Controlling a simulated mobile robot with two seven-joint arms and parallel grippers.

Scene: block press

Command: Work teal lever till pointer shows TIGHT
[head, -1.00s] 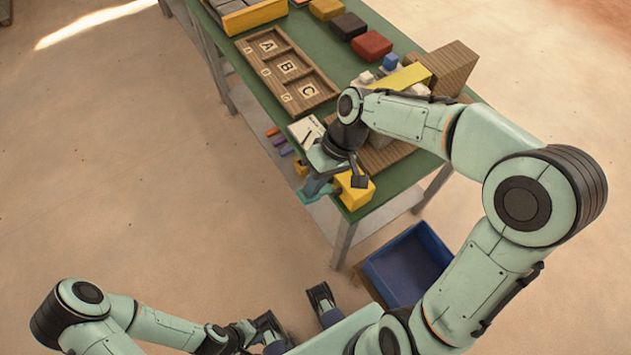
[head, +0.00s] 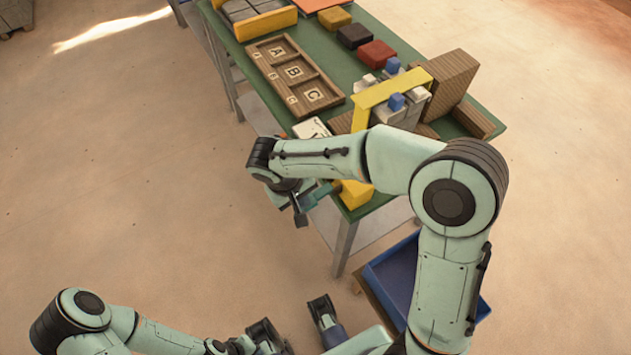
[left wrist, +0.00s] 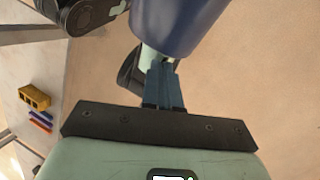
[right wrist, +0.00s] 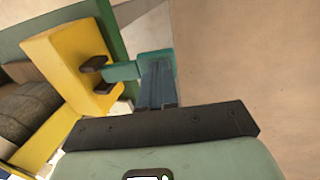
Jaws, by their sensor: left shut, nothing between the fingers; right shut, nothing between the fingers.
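The teal lever (right wrist: 138,66) sticks out sideways from the yellow block (right wrist: 68,62), between two dark brown pieces, in the right wrist view. In the head view the lever (head: 326,191) shows beside the yellow block (head: 355,195) at the near corner of the table. My right gripper (right wrist: 158,66) is shut and empty, with its fingers against or very near the lever's free end. In the head view a white card (head: 311,128) is partly hidden by my right arm; I cannot read a pointer. My left gripper (left wrist: 162,68) is shut and empty, low and away from the table.
The green table (head: 335,52) holds a wooden tray lettered A, B, C (head: 290,75), a yellow frame (head: 360,105) with blocks and a wooden block (head: 452,80). A blue bin (head: 395,275) stands on the floor below.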

